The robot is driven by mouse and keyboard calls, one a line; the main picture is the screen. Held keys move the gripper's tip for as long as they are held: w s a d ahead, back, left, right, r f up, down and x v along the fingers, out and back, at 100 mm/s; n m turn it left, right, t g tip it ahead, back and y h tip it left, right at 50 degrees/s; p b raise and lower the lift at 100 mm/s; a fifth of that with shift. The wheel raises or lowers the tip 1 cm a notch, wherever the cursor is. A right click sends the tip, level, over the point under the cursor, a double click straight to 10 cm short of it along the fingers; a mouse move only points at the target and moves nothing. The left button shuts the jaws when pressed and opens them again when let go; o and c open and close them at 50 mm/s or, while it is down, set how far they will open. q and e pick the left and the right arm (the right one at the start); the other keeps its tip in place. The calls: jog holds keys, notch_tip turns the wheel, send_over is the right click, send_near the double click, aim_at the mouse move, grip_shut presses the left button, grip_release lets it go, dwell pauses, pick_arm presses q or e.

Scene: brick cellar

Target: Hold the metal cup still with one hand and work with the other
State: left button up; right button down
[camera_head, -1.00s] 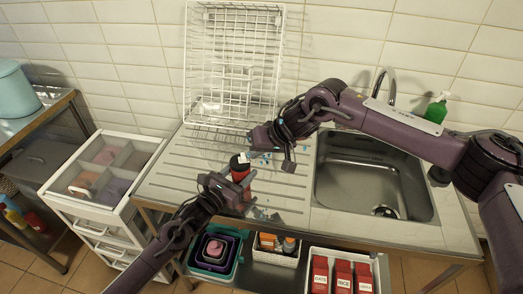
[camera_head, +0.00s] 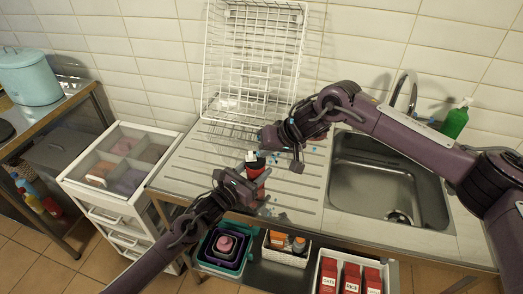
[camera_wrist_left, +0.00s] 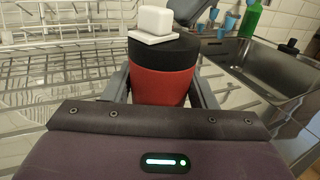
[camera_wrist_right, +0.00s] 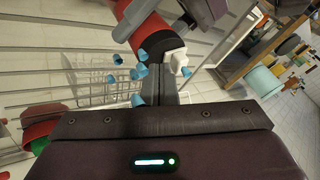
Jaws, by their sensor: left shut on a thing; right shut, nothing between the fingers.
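The cup (camera_head: 262,186) is red with a black top band, and stands upright on the ribbed drainboard. In the left wrist view the cup (camera_wrist_left: 160,86) has a small white block (camera_wrist_left: 155,20) on a white square base on its top. My left gripper (camera_head: 240,178) is shut around the cup's side. My right gripper (camera_head: 298,165) is shut and empty, up and to the right of the cup. In the right wrist view the cup's red side (camera_wrist_right: 130,15) and black end show just beyond my right gripper (camera_wrist_right: 172,82).
Several small blue pieces (camera_wrist_right: 140,70) lie about near the cup. A white wire rack (camera_head: 250,65) leans behind, and a steel sink (camera_head: 385,180) lies to the right. A green bottle (camera_head: 455,122) stands behind the sink. A white drawer unit (camera_head: 120,170) stands left. Bins fill the shelf below.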

pick_arm(q)
jog(key=o, duration=1.1)
pick_arm(e)
jog(key=w+d+f+v, duration=0.1)
jog(key=d+v, duration=0.1)
jog(key=v, duration=0.9)
jog(key=shift+s+d+r, duration=0.15)
pick_arm(q)
jog(key=v, duration=1)
jog(key=shift+s+a+f, duration=0.1)
jog(key=shift+s+a, duration=0.55)
jog(key=shift+s, duration=0.1)
